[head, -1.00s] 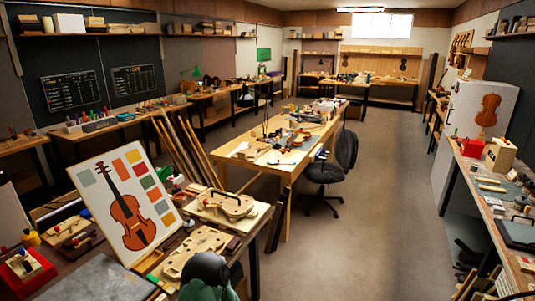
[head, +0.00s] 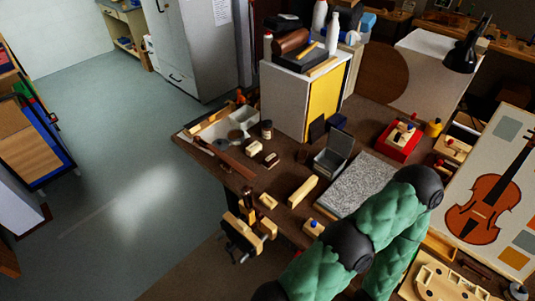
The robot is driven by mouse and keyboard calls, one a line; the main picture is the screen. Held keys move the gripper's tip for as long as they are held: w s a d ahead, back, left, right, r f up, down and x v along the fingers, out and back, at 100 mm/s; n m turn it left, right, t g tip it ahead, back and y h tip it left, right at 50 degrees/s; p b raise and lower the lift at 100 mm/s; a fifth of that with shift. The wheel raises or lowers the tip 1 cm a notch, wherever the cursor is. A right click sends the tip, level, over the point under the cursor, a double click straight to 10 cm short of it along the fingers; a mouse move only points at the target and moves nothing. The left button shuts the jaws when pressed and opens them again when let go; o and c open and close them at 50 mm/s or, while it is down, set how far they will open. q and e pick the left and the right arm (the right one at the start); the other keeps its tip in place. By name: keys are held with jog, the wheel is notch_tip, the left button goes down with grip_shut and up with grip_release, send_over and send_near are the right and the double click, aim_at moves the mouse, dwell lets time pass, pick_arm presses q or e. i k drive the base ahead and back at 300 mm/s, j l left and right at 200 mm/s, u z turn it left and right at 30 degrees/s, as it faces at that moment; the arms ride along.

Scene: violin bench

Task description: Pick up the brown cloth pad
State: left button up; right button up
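I cannot pick out the brown cloth pad for certain. A small brown piece (head: 271,160) lies near the left part of the bench, and a dark brown flat piece (head: 316,128) leans by the white cabinet; both are too small to tell if they are cloth. A larger brown roll (head: 290,42) lies on a black case on top of the cabinet. Green-covered links of my own arm cross the lower right of the view. Neither gripper is in view.
The dark bench (head: 285,185) holds an open grey box (head: 333,160), a grey speckled slab (head: 357,183), a red tray (head: 400,140) and a wooden block (head: 302,190). A white cabinet (head: 290,100) stands at the back.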

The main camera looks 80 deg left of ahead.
aim_at(302, 157)
jog(key=u, duration=2.2)
